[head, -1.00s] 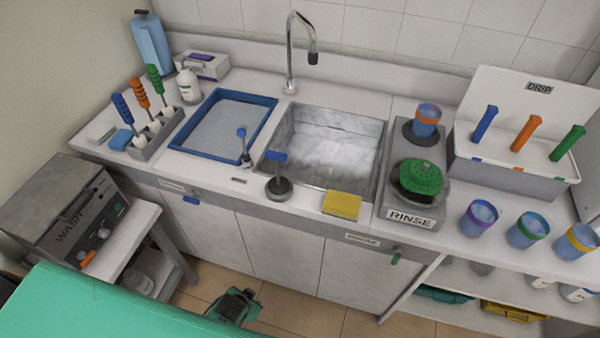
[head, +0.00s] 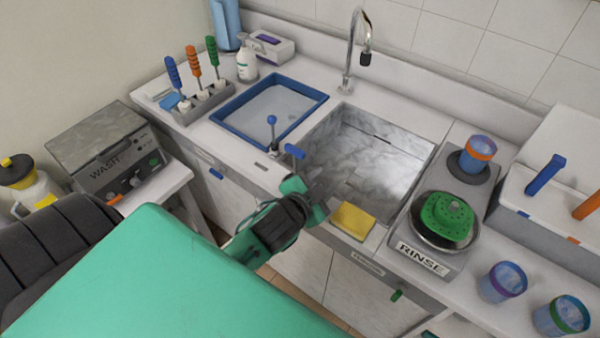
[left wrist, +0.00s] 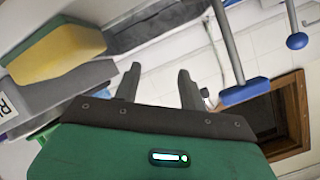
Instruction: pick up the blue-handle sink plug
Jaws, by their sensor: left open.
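The sink plug's blue handle (head: 294,151) stands at the front edge of the sink in the head view; its black base is hidden behind my left gripper. My left gripper (head: 318,186) is open, close to the plug at the front of the sink. In the left wrist view the jaws (left wrist: 158,86) are apart with nothing between them. The plug's blue handle (left wrist: 245,92) on its grey stem is to the right of the jaws, outside them. My right gripper is not in view.
A lever with a blue ball (head: 271,119) stands just left of the plug. The sink (head: 365,160) is behind my gripper, with a yellow sponge (head: 353,220) to the right on its front rim. The rinse unit (head: 425,258) and blue tray (head: 240,135) flank the sink.

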